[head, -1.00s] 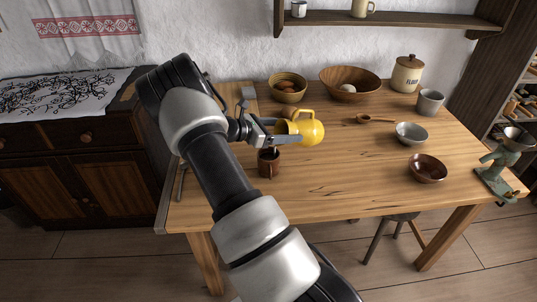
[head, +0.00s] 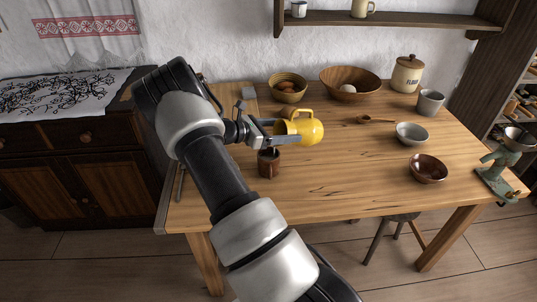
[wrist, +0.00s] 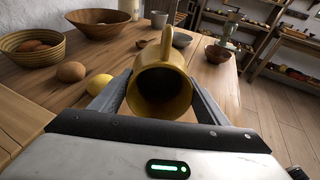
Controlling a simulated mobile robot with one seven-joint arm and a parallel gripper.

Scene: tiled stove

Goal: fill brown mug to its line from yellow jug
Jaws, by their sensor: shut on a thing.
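The yellow jug (head: 309,129) is tipped on its side above the table, its mouth toward the left and its handle upward. My gripper (head: 277,133) is shut on the jug, with a finger on each side of it. In the wrist view, the open mouth of the jug (wrist: 160,92) faces the camera and its inside looks empty or shaded. The brown mug (head: 268,164) stands upright on the table, below and slightly left of the jug's mouth. A small dark streak shows at the mug's top; I cannot tell whether it is liquid. The mug's line and fill level are not visible.
Behind are a woven bowl (head: 288,88), a wooden bowl (head: 350,84) and a flour jar (head: 407,73). A wooden spoon (head: 376,120), grey bowl (head: 411,133), grey cup (head: 430,102) and dark brown bowl (head: 428,168) are to the right. The front middle of the table is clear.

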